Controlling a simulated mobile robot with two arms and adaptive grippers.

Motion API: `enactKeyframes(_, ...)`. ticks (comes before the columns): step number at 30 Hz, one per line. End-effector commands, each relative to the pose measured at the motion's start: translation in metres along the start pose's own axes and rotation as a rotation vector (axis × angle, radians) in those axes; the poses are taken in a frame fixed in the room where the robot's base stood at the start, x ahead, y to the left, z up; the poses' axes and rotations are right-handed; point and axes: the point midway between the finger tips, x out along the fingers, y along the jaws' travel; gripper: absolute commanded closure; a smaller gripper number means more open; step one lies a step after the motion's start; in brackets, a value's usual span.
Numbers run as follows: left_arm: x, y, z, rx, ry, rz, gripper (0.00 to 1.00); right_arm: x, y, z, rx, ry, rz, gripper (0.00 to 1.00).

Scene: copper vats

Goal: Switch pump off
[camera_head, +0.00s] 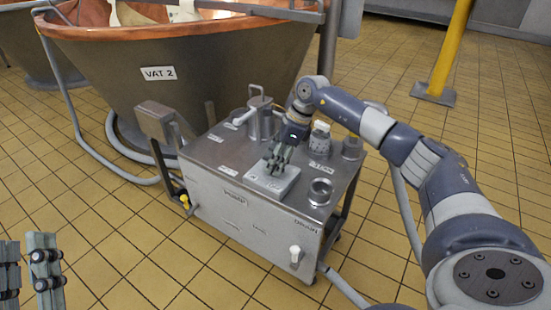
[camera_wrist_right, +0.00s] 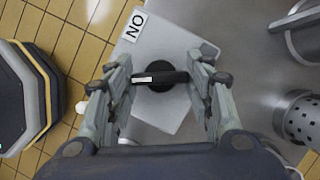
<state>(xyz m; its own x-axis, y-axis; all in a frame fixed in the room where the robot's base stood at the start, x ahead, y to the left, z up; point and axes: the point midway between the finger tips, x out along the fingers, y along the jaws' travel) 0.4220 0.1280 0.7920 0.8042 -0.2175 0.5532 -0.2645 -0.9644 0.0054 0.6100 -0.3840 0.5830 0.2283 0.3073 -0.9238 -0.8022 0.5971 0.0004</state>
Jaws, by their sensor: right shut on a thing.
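The pump switch is a black rotary knob (camera_wrist_right: 160,76) with a white mark on its bar. It sits on a pale grey box (camera_head: 262,184) on top of the steel cart. In the right wrist view the bar lies roughly crosswise, and an ON label (camera_wrist_right: 135,25) shows beyond it, upside down. My right gripper (camera_head: 279,168) points down over the box. In the right wrist view its fingers (camera_wrist_right: 160,82) are shut on the knob bar from both sides. In the head view the fingers hide the knob. My left gripper (camera_head: 28,268) is at the lower left, fingers apart and empty.
The steel cart (camera_head: 215,150) also carries a lidded can (camera_head: 260,118), a perforated container (camera_head: 319,142) and a metal cup (camera_head: 320,192). The copper vat (camera_head: 200,75) labelled VAT 2 stands behind. Hoses run on the floor. A yellow post (camera_head: 449,50) stands at the right.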

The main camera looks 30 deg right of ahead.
Motion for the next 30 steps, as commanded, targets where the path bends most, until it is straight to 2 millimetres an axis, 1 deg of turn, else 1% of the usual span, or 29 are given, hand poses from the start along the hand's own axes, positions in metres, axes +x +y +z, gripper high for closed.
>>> enactKeyframes(2,0.0,0.0,0.0,0.0,0.0,0.0,0.7,0.0,0.0,0.0,-0.004,0.0,0.0,0.76)
enactKeyframes(3,0.0,0.0,0.0,0.0,0.001,0.0,0.7,0.0,0.0,0.0,-0.004,0.0,0.0,0.5)
enactKeyframes(5,0.0,0.0,0.0,0.0,0.001,0.0,0.7,0.0,0.0,0.0,-0.003,0.0,0.0,0.36)
enactKeyframes(6,0.0,0.0,0.0,0.0,0.001,0.0,0.7,0.0,0.0,0.0,-0.003,0.0,0.0,0.32)
enactKeyframes(15,0.0,0.0,-0.001,0.0,0.002,0.0,0.7,0.0,0.0,0.0,-0.001,0.0,0.0,0.32)
enactKeyframes(19,0.0,0.0,-0.001,-0.001,0.003,0.001,0.7,-0.007,-0.001,0.0,-0.001,-0.001,-0.002,0.32)
enactKeyframes(23,0.0,0.0,-0.001,0.0,0.003,0.001,0.7,-0.028,-0.001,0.0,-0.001,-0.001,-0.005,0.32)
enactKeyframes(30,0.0,0.0,-0.001,0.0,0.002,0.0,0.7,-0.08,-0.001,0.001,-0.002,-0.002,-0.004,0.32)
